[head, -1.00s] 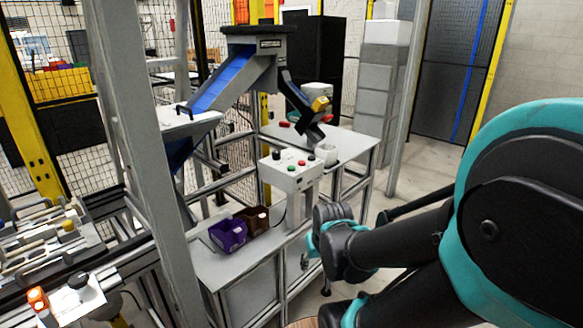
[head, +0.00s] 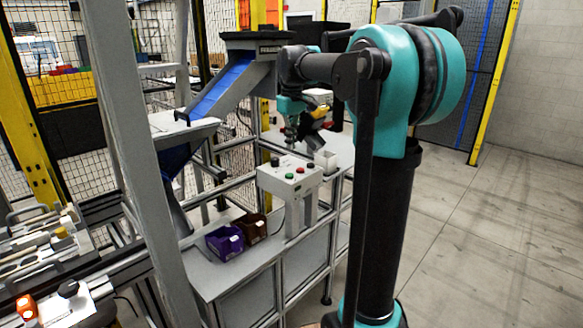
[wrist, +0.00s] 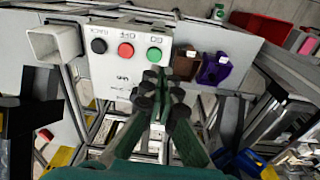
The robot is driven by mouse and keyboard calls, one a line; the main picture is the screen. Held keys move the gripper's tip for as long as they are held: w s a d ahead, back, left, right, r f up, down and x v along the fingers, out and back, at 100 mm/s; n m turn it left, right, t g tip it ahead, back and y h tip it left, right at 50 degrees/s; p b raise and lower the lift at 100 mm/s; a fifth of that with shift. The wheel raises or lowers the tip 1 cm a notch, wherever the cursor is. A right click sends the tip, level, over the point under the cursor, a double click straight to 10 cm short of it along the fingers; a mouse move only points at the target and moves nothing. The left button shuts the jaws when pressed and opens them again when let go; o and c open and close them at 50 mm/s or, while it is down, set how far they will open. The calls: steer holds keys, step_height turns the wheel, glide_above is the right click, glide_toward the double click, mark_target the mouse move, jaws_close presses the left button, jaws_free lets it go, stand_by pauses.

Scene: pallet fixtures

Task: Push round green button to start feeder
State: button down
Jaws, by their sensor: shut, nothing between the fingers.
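The round green button (head: 289,176) sits on top of a light grey control box (head: 268,184), beside a red button (head: 300,170) and a black button (head: 275,161). In the wrist view the green button (wrist: 154,54) is at the right end of a row with a red button (wrist: 126,50) and a black button (wrist: 98,45); the labels appear upside down. My gripper (wrist: 153,82) is shut and empty, its tips appearing just below the green button in that view. In the head view my gripper (head: 291,143) hangs above the box, apparently clear of it.
A purple bin (head: 224,242) and a brown bin (head: 251,228) stand on the lower shelf in front of the box. A white square container (head: 326,160) stands beside the box. A blue feeder chute (head: 222,84) rises behind, and a grey post (head: 150,150) stands at left.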

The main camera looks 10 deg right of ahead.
mark_target(289, 174)
steer(key=shift+n, duration=0.4)
steer(key=w+r, duration=0.2)
steer(key=r, duration=0.1)
steer(key=shift+a+r, duration=0.15)
steer(key=shift+r, duration=0.05)
steer(key=shift+f, duration=0.1)
steer(key=f, duration=1.4)
steer(key=shift+w, duration=0.4)
